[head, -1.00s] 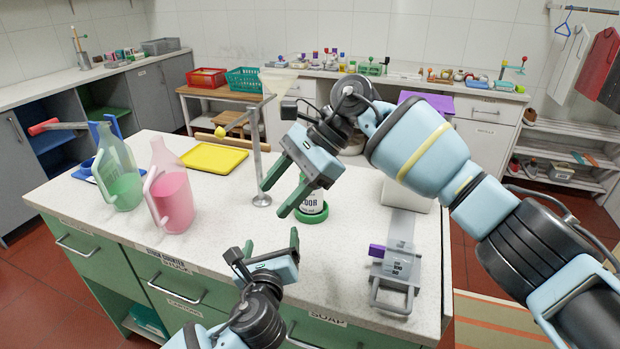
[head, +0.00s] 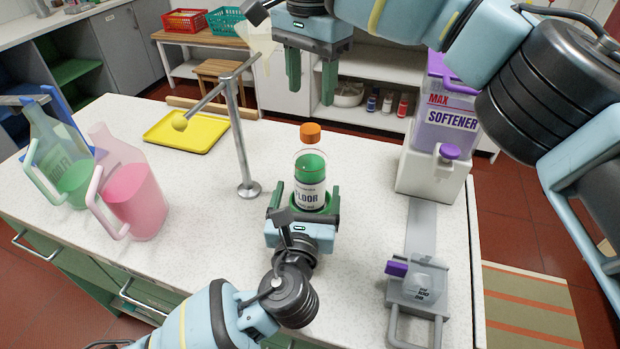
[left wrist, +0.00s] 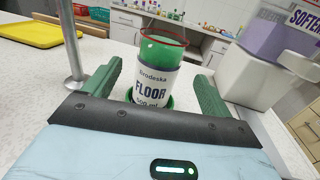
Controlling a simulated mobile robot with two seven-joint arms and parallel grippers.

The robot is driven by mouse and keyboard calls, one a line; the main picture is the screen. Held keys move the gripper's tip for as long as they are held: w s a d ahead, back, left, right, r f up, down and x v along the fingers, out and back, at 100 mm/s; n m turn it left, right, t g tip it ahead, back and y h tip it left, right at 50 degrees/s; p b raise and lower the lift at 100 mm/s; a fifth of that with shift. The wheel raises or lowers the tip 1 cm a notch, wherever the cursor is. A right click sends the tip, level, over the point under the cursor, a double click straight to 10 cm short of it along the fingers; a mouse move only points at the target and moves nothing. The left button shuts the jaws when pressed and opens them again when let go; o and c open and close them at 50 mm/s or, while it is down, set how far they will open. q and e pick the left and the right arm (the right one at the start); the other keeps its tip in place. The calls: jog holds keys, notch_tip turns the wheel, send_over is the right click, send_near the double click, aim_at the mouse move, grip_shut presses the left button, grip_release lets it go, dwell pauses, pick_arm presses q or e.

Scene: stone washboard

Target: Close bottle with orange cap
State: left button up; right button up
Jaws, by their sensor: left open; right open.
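The bottle (head: 309,176) of green liquid, labelled FLOOR, stands upright in a green ring holder on the counter. Its orange cap (head: 310,133) sits on top; I cannot tell how tight it is. My left gripper (head: 306,192) is open, low down, with one finger on each side of the bottle. In the left wrist view the bottle (left wrist: 155,82) stands between the fingers with gaps on both sides, and the orange cap cannot be made out. My right gripper (head: 311,92) is open and empty, fingers down, above and beyond the bottle in the head view.
A metal stand (head: 240,140) with a side arm rises left of the bottle. A pink jug (head: 132,190), a green jug (head: 68,165) and a yellow tray (head: 188,132) are further left. A softener container (head: 445,115) and a grey dispenser (head: 418,285) are at right.

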aim_at(310, 128)
pick_arm(q)
jog(key=shift+w+d, duration=0.25)
jog(key=shift+w, duration=1.8)
jog(key=shift+w+d, duration=0.2)
jog(key=shift+w, duration=1.8)
pick_arm(e)
jog(key=shift+w, duration=0.1)
pick_arm(q)
jog(key=c, duration=1.8)
grip_shut()
pick_arm(e)
jog(key=m, duration=0.4)
jog(key=shift+m, duration=0.3)
jog(key=shift+f, duration=0.1)
jog(key=shift+f, duration=3.95)
